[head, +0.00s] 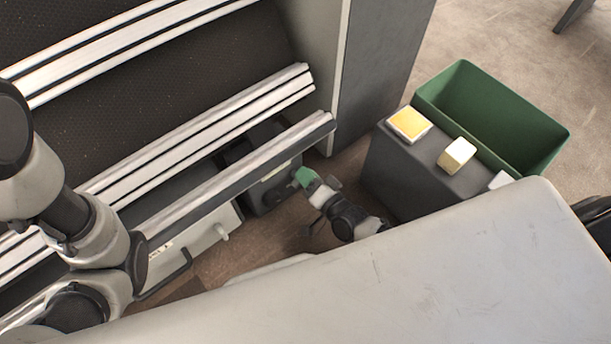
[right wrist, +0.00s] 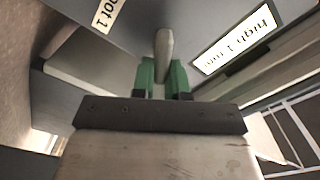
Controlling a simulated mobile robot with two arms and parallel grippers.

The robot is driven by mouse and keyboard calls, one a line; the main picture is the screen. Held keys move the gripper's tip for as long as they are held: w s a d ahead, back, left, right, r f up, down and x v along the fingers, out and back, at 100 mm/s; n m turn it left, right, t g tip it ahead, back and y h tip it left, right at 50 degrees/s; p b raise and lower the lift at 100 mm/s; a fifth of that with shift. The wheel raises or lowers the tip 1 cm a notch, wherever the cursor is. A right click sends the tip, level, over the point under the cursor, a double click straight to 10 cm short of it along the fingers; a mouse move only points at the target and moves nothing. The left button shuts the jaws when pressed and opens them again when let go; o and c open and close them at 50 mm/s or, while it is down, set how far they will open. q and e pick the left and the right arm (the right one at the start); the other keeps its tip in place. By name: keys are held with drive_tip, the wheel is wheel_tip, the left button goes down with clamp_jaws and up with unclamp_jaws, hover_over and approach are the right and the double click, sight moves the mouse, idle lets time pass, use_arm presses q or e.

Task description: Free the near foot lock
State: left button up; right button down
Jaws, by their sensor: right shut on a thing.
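My right gripper (head: 304,178) reaches down to a dark foot unit (head: 262,200) under the end of the metal rails. In the right wrist view its green fingers (right wrist: 163,78) are shut on a light grey lock lever (right wrist: 164,48), one finger on each side. The lever stands out from a grey face with a label (right wrist: 108,12) partly cut off, reading "oot 1". Another label (right wrist: 236,40) reads "high 1 mm". The lever is hidden behind the gripper in the head view. My left arm shows at the left, but its gripper is not in view.
Aluminium rails (head: 235,175) run above the foot unit. A grey block (head: 395,170) with yellow and cream pieces and a green bin (head: 490,110) stand at right. Some brown floor is open between.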

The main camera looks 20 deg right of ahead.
drive_tip(key=m, duration=0.1)
drive_tip(key=m+b, duration=0.1)
drive_tip(key=m, duration=0.1)
drive_tip(key=shift+d+f, duration=0.15)
drive_tip(key=shift+f, duration=0.25)
drive_tip(key=shift+f+m+b, duration=0.2)
drive_tip(key=shift+m+b, duration=0.3)
drive_tip(key=shift+m, duration=1.2)
drive_tip(key=c, duration=1.1)
unclamp_jaws()
